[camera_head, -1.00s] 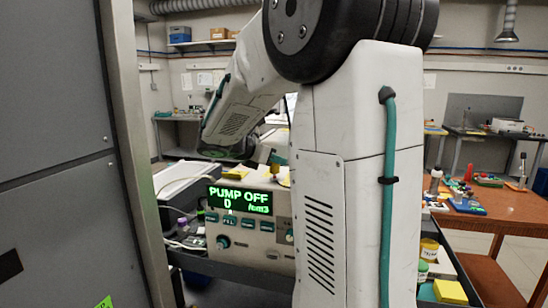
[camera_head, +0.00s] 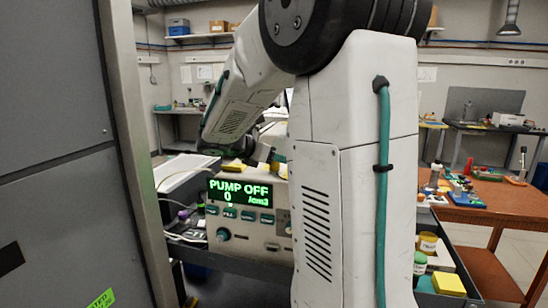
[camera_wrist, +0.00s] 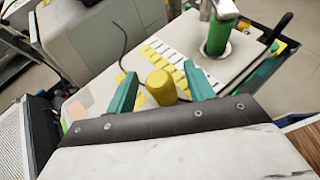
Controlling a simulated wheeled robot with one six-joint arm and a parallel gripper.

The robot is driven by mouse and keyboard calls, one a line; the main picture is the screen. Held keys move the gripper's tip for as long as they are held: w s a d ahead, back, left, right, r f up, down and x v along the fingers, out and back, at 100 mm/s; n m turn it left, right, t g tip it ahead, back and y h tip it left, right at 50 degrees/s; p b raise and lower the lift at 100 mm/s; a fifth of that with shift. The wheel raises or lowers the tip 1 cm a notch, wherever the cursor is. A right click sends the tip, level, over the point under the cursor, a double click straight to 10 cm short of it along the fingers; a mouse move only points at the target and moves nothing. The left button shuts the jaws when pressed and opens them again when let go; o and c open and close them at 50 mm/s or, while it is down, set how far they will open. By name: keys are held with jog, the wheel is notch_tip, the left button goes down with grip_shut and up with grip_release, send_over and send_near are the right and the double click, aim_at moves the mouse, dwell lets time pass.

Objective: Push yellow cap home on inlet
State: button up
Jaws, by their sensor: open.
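The yellow cap (camera_wrist: 160,87) stands on top of the instrument in the wrist view, between the two teal fingers of my gripper (camera_wrist: 160,80). The fingers are apart, with a gap visible on each side of the cap. The inlet under the cap is hidden, so I cannot tell how far down the cap sits. In the head view the particle classifier (camera_head: 250,240) shows a green display (camera_head: 240,192) reading "PUMP OFF 0 /cm3". My arm hides much of its top and right side there.
A green cylinder (camera_wrist: 218,38) with a metal top stands on the instrument's top, beyond the right finger. A dark cable curves near the left finger. A grey cabinet (camera_head: 60,150) is close on the left. A wooden table (camera_head: 490,205) with small items stands right.

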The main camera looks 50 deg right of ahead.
jog(key=v, duration=0.7)
jog(key=shift+a+r, duration=0.15)
jog(key=shift+a, duration=0.2)
